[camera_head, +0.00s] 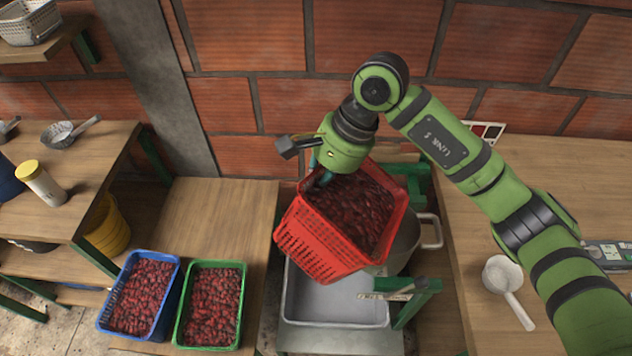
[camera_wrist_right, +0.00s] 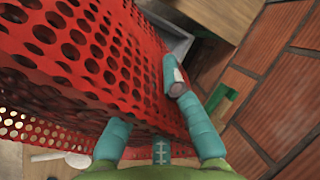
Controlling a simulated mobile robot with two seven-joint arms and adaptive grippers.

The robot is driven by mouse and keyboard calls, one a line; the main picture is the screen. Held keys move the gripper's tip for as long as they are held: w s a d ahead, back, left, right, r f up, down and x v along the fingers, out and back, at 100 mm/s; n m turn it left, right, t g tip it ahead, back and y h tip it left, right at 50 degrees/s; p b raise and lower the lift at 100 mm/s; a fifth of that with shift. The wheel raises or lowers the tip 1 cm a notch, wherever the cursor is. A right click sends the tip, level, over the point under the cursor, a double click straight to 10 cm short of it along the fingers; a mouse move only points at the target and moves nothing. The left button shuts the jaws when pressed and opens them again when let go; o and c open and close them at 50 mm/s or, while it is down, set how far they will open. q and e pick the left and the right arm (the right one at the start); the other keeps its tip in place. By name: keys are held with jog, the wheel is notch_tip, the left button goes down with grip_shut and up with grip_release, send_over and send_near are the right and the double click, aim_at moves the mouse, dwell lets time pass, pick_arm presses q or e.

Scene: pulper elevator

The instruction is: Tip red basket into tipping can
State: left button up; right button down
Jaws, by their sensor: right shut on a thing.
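The red basket (camera_head: 318,240) is full of dark red cherries (camera_head: 358,210). My right gripper (camera_head: 318,178) is shut on its far rim and holds it up, tilted, with its perforated side toward the front left. In the right wrist view, the teal fingers (camera_wrist_right: 150,105) straddle the red perforated wall (camera_wrist_right: 90,60). A round metal can (camera_head: 428,235) with a side handle stands behind and to the right of the basket, partly hidden by it. I cannot tell for sure that this is the tipping can. My left gripper is not in view.
A grey rectangular bin (camera_head: 300,300) sits below the basket, with a green frame (camera_head: 415,298) beside it. Blue (camera_head: 113,325) and green (camera_head: 182,338) baskets of cherries stand on the left table. A white scoop (camera_head: 503,277) lies on the right table. A brick wall is behind.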

jog(key=shift+r, duration=0.2)
jog(key=shift+w+d+r+y+b, duration=0.1)
jog(key=shift+d+r+y+b, duration=0.1)
jog(key=shift+y+b, duration=0.3)
jog(key=shift+w+d+r+y+b, duration=0.1)
jog(key=shift+d+r+y+b, duration=0.25)
jog(key=shift+r+b, duration=0.3)
jog(key=shift+g+y, duration=0.25)
jog(key=shift+g, duration=0.05)
jog(key=shift+r, duration=0.1)
jog(key=shift+b, duration=0.35)
jog(key=shift+w+d+r+y+b, duration=0.1)
jog(key=shift+d+r+y+b, duration=0.15)
jog(key=shift+d+y+b, duration=0.4)
jog(key=shift+w+d+r+y+b, duration=0.1)
jog(key=shift+d+r+y+b, duration=0.2)
jog(key=shift+b, duration=0.65)
jog(key=shift+g, duration=0.3)
